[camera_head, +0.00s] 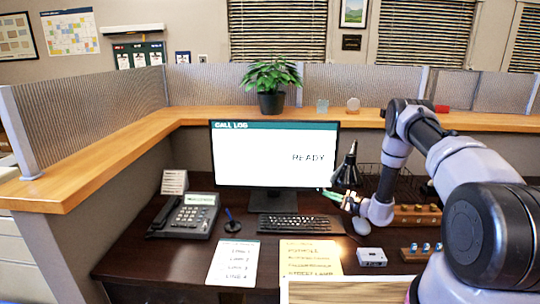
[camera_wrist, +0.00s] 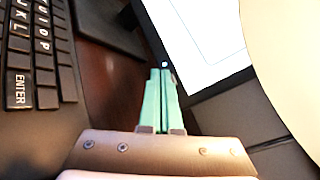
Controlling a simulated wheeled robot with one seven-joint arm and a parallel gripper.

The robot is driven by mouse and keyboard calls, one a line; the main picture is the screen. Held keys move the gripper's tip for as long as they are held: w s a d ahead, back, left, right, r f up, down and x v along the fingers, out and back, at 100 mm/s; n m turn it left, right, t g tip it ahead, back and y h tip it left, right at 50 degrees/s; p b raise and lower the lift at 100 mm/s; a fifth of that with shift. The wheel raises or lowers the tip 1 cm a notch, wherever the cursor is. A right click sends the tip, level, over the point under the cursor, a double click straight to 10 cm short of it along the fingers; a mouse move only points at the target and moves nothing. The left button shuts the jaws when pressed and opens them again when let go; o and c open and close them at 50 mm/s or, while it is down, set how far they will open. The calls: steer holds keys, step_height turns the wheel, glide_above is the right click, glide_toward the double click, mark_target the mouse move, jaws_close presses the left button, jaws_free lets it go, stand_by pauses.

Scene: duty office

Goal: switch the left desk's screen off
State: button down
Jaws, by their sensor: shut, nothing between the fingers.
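The screen (camera_head: 275,160) stands on the desk and is lit, with "CALL LOG" and "READY" on it. Only this one screen is in view. In the wrist view part of its lit face (camera_wrist: 195,35) and dark bezel show at the upper right. A small bluish-white light or button (camera_wrist: 165,65) sits at the bezel's lower edge. My gripper (camera_head: 326,192) is near the screen's lower right corner. Its teal fingers (camera_wrist: 160,75) are shut and empty, with the tips just below that small light. I cannot tell whether they touch it.
The keyboard (camera_head: 295,225) lies below the screen. A black desk lamp (camera_head: 348,170) stands close to my gripper. A phone (camera_head: 187,213), a mouse (camera_head: 361,226), paper sheets (camera_head: 234,262) and wooden blocks with knobs (camera_head: 415,216) are on the desk. A potted plant (camera_head: 270,75) stands on the ledge.

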stand_by(0.4)
steer(key=shift+w, duration=0.45)
steer(key=shift+w, duration=0.2)
stand_by(0.4)
steer(key=shift+s, duration=0.65)
steer(key=shift+s+r, duration=0.2)
steer(key=shift+s, duration=2.8)
steer(key=shift+s, duration=0.1)
